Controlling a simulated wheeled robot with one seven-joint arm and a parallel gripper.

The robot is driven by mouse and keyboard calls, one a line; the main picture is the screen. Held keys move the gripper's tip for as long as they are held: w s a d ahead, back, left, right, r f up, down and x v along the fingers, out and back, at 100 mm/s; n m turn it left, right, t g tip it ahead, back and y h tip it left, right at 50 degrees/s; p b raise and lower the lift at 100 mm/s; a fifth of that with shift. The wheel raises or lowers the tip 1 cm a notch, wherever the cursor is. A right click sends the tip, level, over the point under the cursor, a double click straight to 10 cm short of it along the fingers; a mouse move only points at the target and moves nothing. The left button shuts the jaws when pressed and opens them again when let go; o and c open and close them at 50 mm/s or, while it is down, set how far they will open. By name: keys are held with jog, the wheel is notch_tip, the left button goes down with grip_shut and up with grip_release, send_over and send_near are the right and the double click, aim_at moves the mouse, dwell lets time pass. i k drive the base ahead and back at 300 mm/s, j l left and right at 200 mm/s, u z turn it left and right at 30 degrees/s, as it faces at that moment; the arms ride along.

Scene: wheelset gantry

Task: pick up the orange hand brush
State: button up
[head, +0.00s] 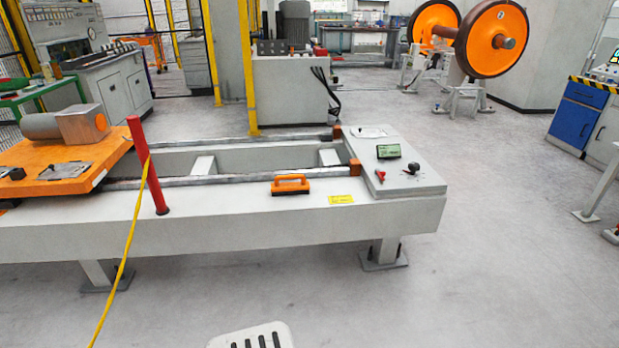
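The orange hand brush (290,186) lies on the front ledge of the long pale-grey gantry bench (240,215), in the head view. Its orange handle arches over a flat block with a dark lower edge. It sits just in front of the near rail, left of a small yellow label. Nothing covers it.
A red post (147,165) with a yellow cable (120,265) stands left of the brush. An orange carriage (60,170) sits at the bench's left end. A green-faced device (389,151) and small items lie on the right end plate (425,180). Floor in front is mostly clear.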

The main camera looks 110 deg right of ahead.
aim_at(303, 188)
jog(key=k+l+z, duration=0.1)
jog(key=z, duration=0.25)
jog(key=k+l+z, duration=0.2)
jog(key=z, duration=0.2)
jog(key=k+l+z, duration=0.2)
jog(key=z, duration=2.9)
